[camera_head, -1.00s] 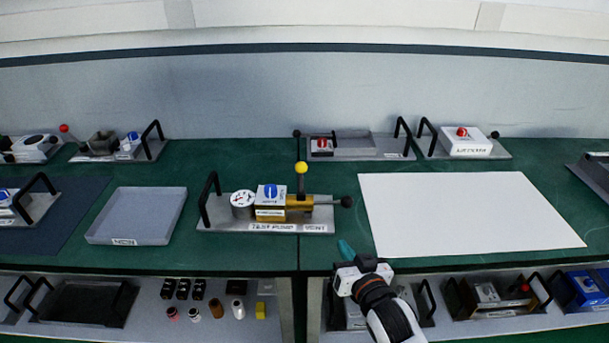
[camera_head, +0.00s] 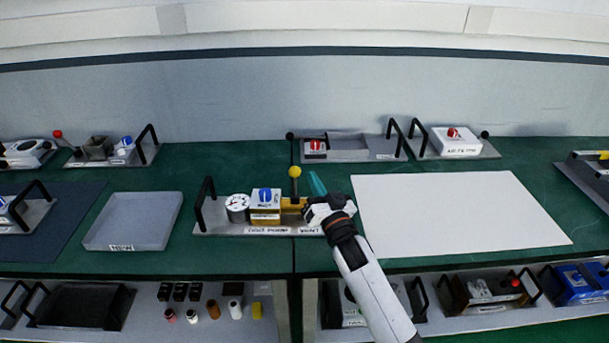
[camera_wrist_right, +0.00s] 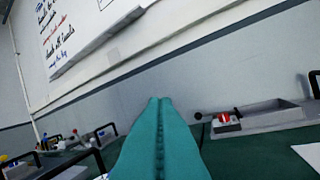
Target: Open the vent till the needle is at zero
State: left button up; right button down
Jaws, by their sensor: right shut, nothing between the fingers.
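The test pump unit stands on a grey plate (camera_head: 222,226) labelled at the front, one label reading VENT. On it are a white round gauge (camera_head: 237,205), a white block with a blue knob (camera_head: 265,195), a brass part and a lever with a yellow ball (camera_head: 295,172). The gauge's needle is too small to read. My right gripper (camera_head: 316,183) is shut and empty, its teal fingers pointing up just right of the yellow ball. Its hand covers the unit's right end, hiding the black knob there. In the right wrist view the teal fingers (camera_wrist_right: 160,104) are pressed together.
A black handle (camera_head: 205,203) rises at the unit's left end. A grey tray (camera_head: 133,245) lies to the left and a white sheet (camera_head: 460,215) to the right. More units with black handles stand at the back. A shelf below holds bottles and other units.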

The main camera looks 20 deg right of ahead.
aim_at(299, 170)
jog(key=shift+w+a+f, duration=0.2)
jog(key=shift+w+f, duration=0.1)
jog(key=shift+w, duration=0.35)
jog(key=shift+w+a+f, duration=0.2)
jog(key=shift+w+f, duration=0.1)
jog(key=shift+w, duration=0.3)
jog(key=shift+w+a+f, duration=0.2)
jog(key=shift+w+f, duration=0.1)
jog(key=shift+w, duration=0.35)
jog(key=shift+w+f+b, duration=0.25)
jog(key=shift+w+b, duration=0.25)
jog(key=shift+b, duration=0.05)
jog(key=shift+w+r, duration=0.1)
jog(key=shift+w, duration=0.25)
